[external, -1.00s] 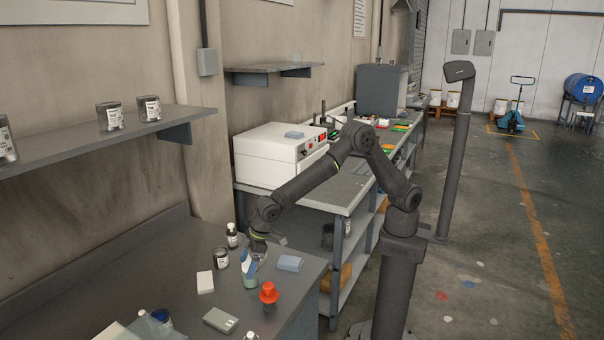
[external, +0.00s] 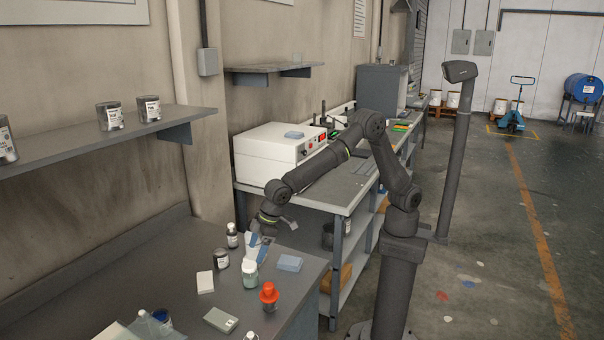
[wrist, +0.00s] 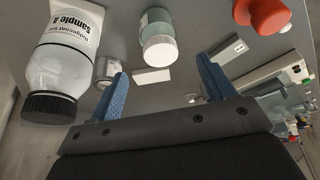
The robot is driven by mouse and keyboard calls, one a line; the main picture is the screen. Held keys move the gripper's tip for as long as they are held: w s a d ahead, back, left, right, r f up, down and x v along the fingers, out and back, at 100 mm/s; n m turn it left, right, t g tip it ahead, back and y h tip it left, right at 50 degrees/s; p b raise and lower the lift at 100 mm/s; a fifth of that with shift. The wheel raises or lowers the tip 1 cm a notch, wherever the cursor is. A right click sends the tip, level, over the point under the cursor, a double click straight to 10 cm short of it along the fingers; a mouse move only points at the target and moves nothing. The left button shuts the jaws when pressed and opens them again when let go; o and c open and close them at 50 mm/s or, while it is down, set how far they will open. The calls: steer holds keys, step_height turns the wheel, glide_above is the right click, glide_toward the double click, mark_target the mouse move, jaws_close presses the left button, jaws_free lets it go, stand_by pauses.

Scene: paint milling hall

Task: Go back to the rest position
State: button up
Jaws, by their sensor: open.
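My gripper (external: 257,247) is open and empty above the near bench, pointing down. Its two blue fingers (wrist: 163,72) are spread apart in the wrist view. A glass jar with pale green contents and a white lid (external: 250,274) stands upright on the bench, just below the fingertips and apart from them. The jar also shows in the wrist view (wrist: 159,38), beyond the gap between the fingers. My arm is bent, with its elbow raised over the bench behind.
A white machine (external: 275,157) stands on the bench behind.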

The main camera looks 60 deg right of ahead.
mark_target(248, 272)
steer(key=x, duration=1)
step_height(248, 272, up, 40)
steer(key=w+d+m+t, duration=0.1)
steer(key=w+d+m, duration=0.2)
steer(key=w+d, duration=1.1)
steer(key=shift+r+h, duration=0.3)
steer(key=shift+h, duration=0.1)
steer(key=shift+w, duration=0.1)
